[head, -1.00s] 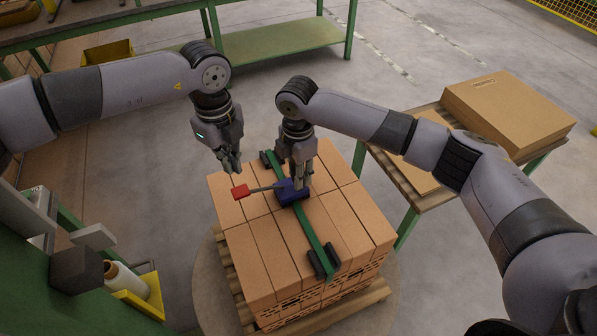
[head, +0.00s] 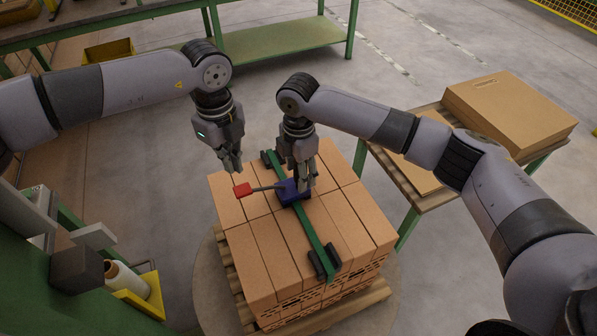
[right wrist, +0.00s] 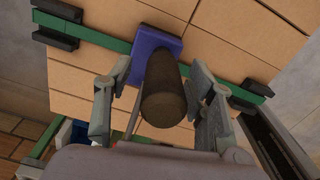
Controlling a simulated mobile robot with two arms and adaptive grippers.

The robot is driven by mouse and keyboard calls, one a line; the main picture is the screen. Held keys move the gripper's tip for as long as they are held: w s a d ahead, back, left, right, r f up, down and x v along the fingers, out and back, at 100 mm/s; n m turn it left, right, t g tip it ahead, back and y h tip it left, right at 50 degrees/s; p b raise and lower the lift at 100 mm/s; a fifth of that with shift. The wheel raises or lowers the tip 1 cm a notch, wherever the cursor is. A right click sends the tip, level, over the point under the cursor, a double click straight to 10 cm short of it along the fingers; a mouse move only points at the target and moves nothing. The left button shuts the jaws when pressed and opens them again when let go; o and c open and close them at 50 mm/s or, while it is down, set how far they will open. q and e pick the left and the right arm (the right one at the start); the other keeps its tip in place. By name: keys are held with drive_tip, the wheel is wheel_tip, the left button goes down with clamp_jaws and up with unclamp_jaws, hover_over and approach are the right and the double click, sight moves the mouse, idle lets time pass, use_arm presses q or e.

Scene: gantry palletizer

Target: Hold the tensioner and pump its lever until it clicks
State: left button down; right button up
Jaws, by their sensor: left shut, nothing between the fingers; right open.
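The tensioner (head: 291,194) is a blue block on a green strap (head: 314,232) across the top of a brick stack. Its thin lever sticks out to the left and ends in a red handle (head: 243,190). In the right wrist view the blue base (right wrist: 153,43) carries a dark upright cylinder grip (right wrist: 166,95). My right gripper (right wrist: 162,100) is open, with its fingers on either side of that grip; in the head view it stands over the tensioner and partly hides it. My left gripper (head: 234,167) is shut and empty, just above and behind the red handle, apparently apart from it.
The brick stack (head: 262,262) stands on a wooden pallet. Black corner pieces (head: 324,263) sit at the strap's ends. A green-legged table with cardboard (head: 508,108) is at the right, a green bench (head: 285,43) behind. A film roll (head: 125,277) is at lower left.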

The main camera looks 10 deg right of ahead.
wheel_tip(320, 180, up, 11)
drive_tip(key=shift+r, duration=0.1)
idle(0.3)
